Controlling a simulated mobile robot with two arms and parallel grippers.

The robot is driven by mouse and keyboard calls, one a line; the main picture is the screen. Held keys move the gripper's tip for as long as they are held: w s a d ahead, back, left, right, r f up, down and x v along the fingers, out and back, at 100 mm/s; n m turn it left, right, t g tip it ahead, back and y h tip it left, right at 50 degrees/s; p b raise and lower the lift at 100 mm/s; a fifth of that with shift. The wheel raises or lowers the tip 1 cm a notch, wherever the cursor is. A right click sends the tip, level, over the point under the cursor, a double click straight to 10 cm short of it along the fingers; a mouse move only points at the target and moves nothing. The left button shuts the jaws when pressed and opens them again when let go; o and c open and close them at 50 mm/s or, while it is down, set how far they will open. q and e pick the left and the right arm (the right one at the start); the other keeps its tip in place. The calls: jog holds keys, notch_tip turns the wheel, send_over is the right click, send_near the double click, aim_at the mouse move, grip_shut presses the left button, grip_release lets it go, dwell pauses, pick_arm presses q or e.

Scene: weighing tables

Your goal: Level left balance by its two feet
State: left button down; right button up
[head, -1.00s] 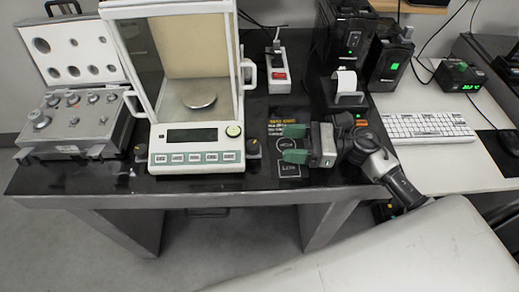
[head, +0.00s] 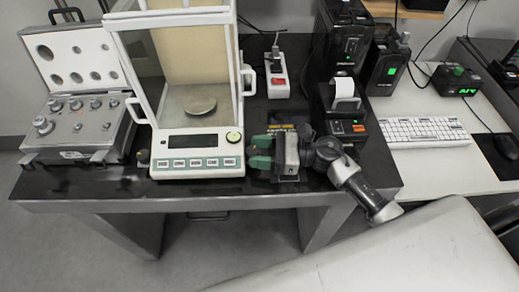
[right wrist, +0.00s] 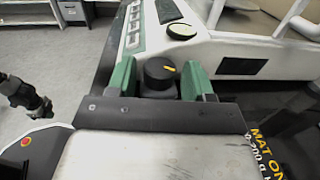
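The left balance (head: 197,145) is a white weighing scale with a glass draft shield and a round pan (head: 200,104). Its right front foot is a black knob (right wrist: 160,73) with an orange mark on top. My right gripper (head: 261,153) has green fingers, also seen in the right wrist view (right wrist: 160,80). The fingers stand on either side of this knob, apparently open with narrow gaps; contact is unclear. In the head view the fingers hide the knob. The left foot knob (head: 143,158) shows at the balance's front left corner.
A case of weights (head: 77,125) stands left of the balance. A power strip (head: 277,75), a small printer (head: 343,105) and black units stand behind and right of my right gripper. A keyboard (head: 424,131) lies on the white desk. The dark table's front edge is near.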

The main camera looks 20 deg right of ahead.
jog(key=c, duration=0.7)
jog(key=shift+s+m+t+h, duration=0.2)
jog(key=shift+m+t+h, duration=0.2)
jog(key=shift+m+t, duration=0.3)
jog(key=shift+a+m+t+h+p, duration=0.1)
jog(key=shift+m+t+h+p, duration=0.3)
jog(key=shift+m+t+h, duration=0.75)
jog(key=shift+n+t+y, duration=0.25)
jog(key=shift+y, duration=0.1)
jog(key=o, duration=0.9)
